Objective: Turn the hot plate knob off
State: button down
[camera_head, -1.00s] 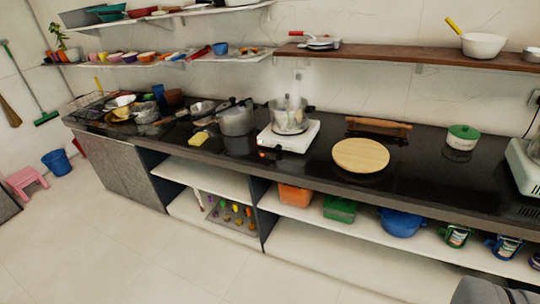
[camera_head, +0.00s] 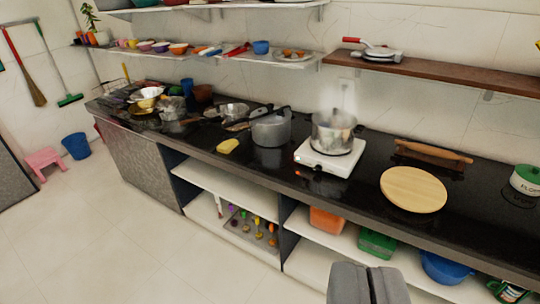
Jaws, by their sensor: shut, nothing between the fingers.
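The white hot plate (camera_head: 328,160) sits on the black counter right of centre. A steaming metal pot (camera_head: 333,133) stands on it.
A pressure cooker (camera_head: 270,129) stands left of the hot plate. A round wooden board (camera_head: 413,189) and a rolling pin (camera_head: 434,152) lie to its right. Open shelves below hold an orange box (camera_head: 327,220) and a green box (camera_head: 376,243).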

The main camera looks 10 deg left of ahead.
aim_at(318, 167)
jog(key=u, duration=0.4)
jog(key=i, duration=1.15)
jog(key=z, duration=0.45)
jog(key=i, duration=0.75)
jog(key=z, duration=0.6)
